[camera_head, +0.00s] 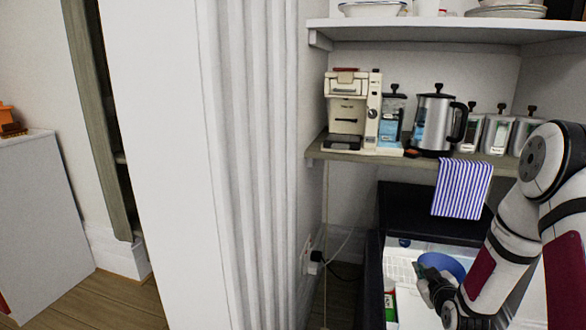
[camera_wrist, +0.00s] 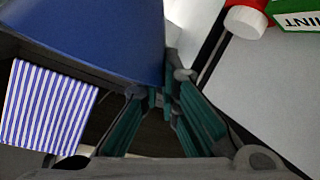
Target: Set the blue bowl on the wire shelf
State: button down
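The blue bowl (camera_head: 446,264) is at the lower right of the head view, partly hidden behind my gripper (camera_head: 428,283). In the wrist view the bowl (camera_wrist: 85,35) fills the upper left, with its edge at my fingertips (camera_wrist: 162,88). The teal-padded fingers come close together there and appear shut on the bowl's rim; the exact contact is partly hidden. A pale ribbed surface (camera_head: 402,268), possibly the wire shelf, shows left of the bowl inside a black-edged unit. I cannot tell whether the bowl touches anything below it.
The black unit (camera_head: 405,205) stands under a counter shelf (camera_head: 400,161) holding a coffee machine (camera_head: 350,108), a kettle (camera_head: 437,122) and several canisters. A striped towel (camera_head: 462,188) hangs over its edge.

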jog(key=s+a+r+n+y, duration=0.1)
jog(key=s+a+r, duration=0.3)
jog(key=a+r, duration=0.4)
jog(key=s+a+r+y, duration=0.1)
jog(key=s+a+r, duration=0.3)
jog(key=a+r, duration=0.45)
jog(key=s+r+p, duration=0.3)
jog(key=r+p, duration=0.6)
jog(key=p, duration=0.7)
jog(key=s+r+p, duration=0.4)
jog(key=r+p, duration=0.5)
jog(key=p, duration=0.7)
jog(key=shift+w, duration=0.1)
